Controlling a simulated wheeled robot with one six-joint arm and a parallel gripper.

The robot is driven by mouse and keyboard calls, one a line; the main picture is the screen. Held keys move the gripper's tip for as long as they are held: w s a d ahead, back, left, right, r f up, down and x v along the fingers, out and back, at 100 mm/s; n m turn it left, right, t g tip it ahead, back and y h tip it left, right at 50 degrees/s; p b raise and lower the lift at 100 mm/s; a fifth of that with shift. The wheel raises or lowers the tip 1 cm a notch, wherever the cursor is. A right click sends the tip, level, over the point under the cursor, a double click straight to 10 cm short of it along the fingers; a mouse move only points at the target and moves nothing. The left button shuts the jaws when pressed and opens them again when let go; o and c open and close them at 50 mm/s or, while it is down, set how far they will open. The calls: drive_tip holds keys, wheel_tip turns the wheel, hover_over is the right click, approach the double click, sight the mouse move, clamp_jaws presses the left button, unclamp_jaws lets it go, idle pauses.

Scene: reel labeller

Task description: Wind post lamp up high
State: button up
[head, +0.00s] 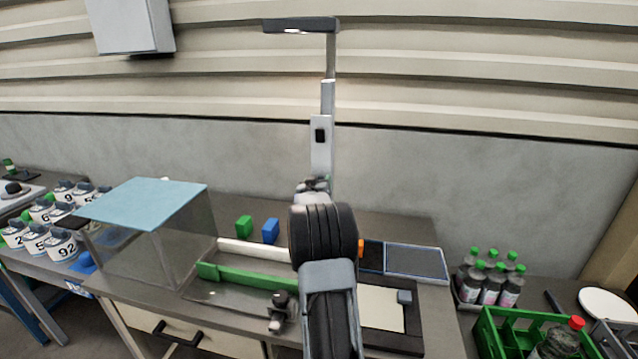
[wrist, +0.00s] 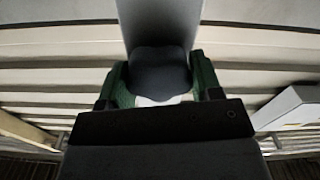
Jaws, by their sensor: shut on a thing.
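The post lamp (head: 321,150) stands upright at the back of the bench, in the upper middle of the head view. Its inner mast is drawn well out of the grey lower post, and the dark lamp head (head: 300,24) reaches left with a pale lit underside. My gripper (head: 313,186) is at the lower post, partly hidden by my arm. In the wrist view my gripper's green-padded fingers (wrist: 160,78) are shut on a dark rounded knob (wrist: 159,66) in front of the grey post (wrist: 160,18). The knob is hidden in the head view.
A clear box with a blue lid (head: 142,201) stands left on the bench. Green and blue blocks (head: 270,231) and a green rail (head: 250,275) lie near my arm. Numbered reels (head: 62,245) are far left. Bottles (head: 490,280) and a green crate (head: 500,335) are right.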

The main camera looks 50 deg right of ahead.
idle(0.5)
drive_tip(key=o, duration=0.9)
drive_tip(key=b+v, duration=0.3)
drive_tip(key=v, duration=1)
drive_tip(key=shift+a, duration=0.4)
drive_tip(key=shift+s, duration=0.15)
